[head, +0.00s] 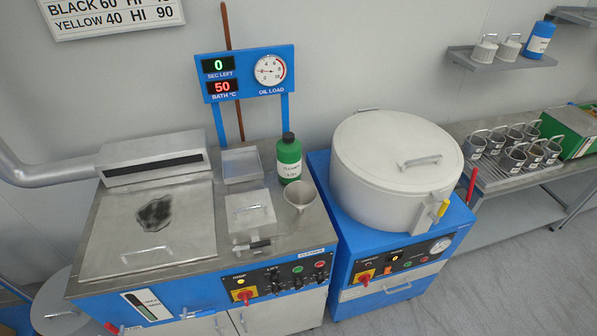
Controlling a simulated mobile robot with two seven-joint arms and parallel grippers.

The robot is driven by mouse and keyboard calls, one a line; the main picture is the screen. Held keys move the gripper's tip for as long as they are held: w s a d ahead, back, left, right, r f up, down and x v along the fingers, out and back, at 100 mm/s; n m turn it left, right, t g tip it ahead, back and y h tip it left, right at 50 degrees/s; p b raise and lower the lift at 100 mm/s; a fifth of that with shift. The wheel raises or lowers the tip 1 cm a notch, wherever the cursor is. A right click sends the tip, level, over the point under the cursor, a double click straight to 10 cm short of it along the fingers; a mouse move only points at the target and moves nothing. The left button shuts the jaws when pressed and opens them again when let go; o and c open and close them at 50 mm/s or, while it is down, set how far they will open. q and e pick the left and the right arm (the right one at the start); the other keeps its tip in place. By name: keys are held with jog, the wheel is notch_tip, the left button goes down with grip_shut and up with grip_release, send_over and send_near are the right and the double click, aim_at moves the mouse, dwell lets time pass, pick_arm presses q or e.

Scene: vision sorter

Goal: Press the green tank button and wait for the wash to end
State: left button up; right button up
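The wash tank (150,232) stands at the left, with a closed flat steel lid that bears a dark stain and a bar handle. The display board (247,75) above reads 0 SEC LEFT in green and 50 BATH °C in red, beside an OIL LOAD dial. Neither of my grippers is in this view, and nothing touches the green button.
A green bottle (289,158) and a steel cup (299,196) stand on the tank top. A blue machine with a round white lidded drum (392,165) stands to the right, with its own buttons. A rack of metal cups (510,145) is farther right. The grey floor (490,290) at front right is clear.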

jog(key=shift+s+a, duration=0.1)
jog(key=shift+a, duration=0.05)
jog(key=c, duration=0.7)
grip_shut()
dwell(0.4)
jog(key=shift+f, duration=0.1)
